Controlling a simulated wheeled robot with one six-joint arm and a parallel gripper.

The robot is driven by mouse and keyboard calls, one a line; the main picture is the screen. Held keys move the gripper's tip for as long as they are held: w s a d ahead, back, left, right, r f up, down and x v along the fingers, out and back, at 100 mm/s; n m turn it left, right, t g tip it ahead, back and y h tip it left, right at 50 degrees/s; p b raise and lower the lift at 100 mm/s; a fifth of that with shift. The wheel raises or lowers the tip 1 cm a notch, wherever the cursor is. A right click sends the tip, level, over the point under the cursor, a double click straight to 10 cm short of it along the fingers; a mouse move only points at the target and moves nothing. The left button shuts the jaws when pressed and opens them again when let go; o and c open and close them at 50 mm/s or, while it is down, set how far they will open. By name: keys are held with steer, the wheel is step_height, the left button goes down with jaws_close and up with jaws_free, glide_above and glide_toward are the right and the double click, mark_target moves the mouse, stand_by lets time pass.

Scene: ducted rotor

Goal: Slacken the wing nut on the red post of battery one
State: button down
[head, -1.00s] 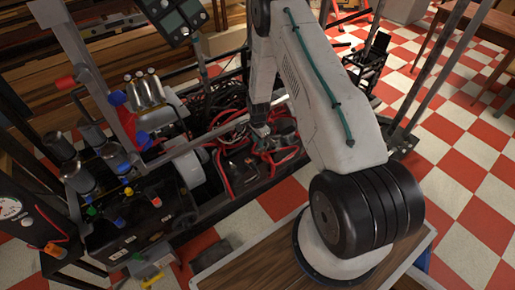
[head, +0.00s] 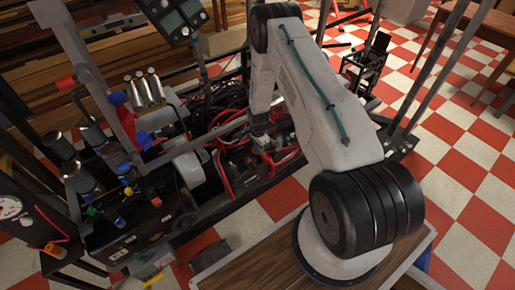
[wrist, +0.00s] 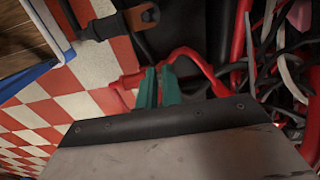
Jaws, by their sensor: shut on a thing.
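My gripper (head: 262,143) is low among the red and black cables inside the frame. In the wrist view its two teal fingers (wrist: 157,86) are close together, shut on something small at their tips. The fingers hide most of it; its place by the red cable fits the wing nut on a red post, but its shape cannot be made out. A thick red cable (wrist: 197,60) bends around the fingertips. The battery (head: 238,163) below shows only as a dark block under cables in the head view; its number cannot be read.
Loose cables crowd the right side of the wrist view. A metal rail (head: 215,133) runs left of my gripper. A wooden-topped surface (head: 265,268) lies below my arm's base.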

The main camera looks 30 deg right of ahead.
mark_target(264, 154)
steer(key=shift+n, duration=0.3)
steer(key=n, duration=0.2)
steer(key=s+n, duration=0.1)
steer(key=n, duration=0.1)
steer(key=shift+d+n, duration=0.1)
steer(key=shift+n, duration=0.2)
steer(key=n, duration=0.5)
steer(key=shift+s+d, duration=0.3)
steer(key=shift+d, duration=0.05)
steer(key=n, duration=0.5)
steer(key=shift+s+d+n, duration=0.2)
steer(key=shift+d+n, duration=0.4)
steer(key=shift+n, duration=0.95)
steer(key=shift+d+n, duration=0.2)
steer(key=shift+n, duration=0.95)
steer(key=c, duration=1.6)
jaws_free()
steer(key=shift+o, duration=0.2)
